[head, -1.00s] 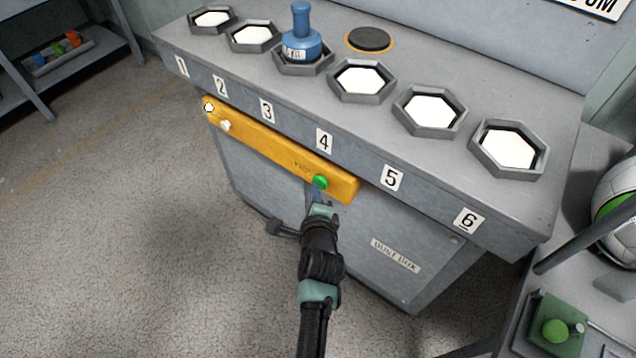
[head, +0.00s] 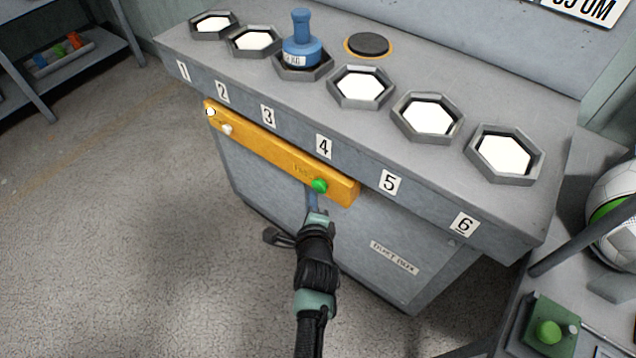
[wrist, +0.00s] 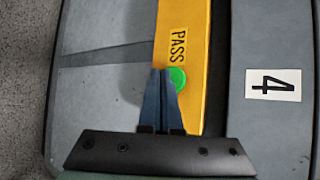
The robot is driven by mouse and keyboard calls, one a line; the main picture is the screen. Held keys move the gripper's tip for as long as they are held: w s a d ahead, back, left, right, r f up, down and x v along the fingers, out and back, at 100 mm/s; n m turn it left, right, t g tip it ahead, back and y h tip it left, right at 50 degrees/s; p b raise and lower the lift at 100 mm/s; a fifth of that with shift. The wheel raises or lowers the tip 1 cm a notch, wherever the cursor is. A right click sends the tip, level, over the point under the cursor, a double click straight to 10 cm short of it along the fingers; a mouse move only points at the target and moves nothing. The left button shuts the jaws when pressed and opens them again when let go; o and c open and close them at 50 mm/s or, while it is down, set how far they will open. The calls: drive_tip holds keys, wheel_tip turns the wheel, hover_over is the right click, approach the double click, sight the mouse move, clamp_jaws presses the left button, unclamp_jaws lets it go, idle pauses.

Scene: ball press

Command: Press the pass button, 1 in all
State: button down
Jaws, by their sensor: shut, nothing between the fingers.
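The green pass button (head: 319,186) sits near the right end of the yellow bar (head: 265,145) on the front of the grey bench. In the wrist view the button (wrist: 177,78) lies beside the word PASS on the yellow bar (wrist: 190,20). My gripper (head: 312,190) is shut and empty, with its blue fingers pointing at the bar just below the button. In the wrist view the fingertips (wrist: 161,72) overlap the button's left edge. I cannot tell whether they touch it.
Several hexagonal sockets (head: 362,88) line the bench top, with a blue weight (head: 301,48) in the third. A white knob (head: 227,130) sits on the bar's left part. A side table at the right holds a green box with a button (head: 549,332) and a ball (head: 612,215).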

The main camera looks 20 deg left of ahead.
drive_tip(key=shift+s+a, duration=0.1)
drive_tip(key=shift+s, duration=0.05)
drive_tip(key=shift+s+a+p, duration=0.3)
drive_tip(key=shift+s+p, duration=0.45)
drive_tip(key=shift+p, duration=0.2)
drive_tip(key=shift+s+a+p, duration=0.25)
drive_tip(key=shift+s+p, duration=0.55)
drive_tip(key=shift+p, duration=0.1)
drive_tip(key=shift+s+a+p, duration=0.3)
drive_tip(key=shift+s+p, duration=0.45)
drive_tip(key=shift+p, duration=0.2)
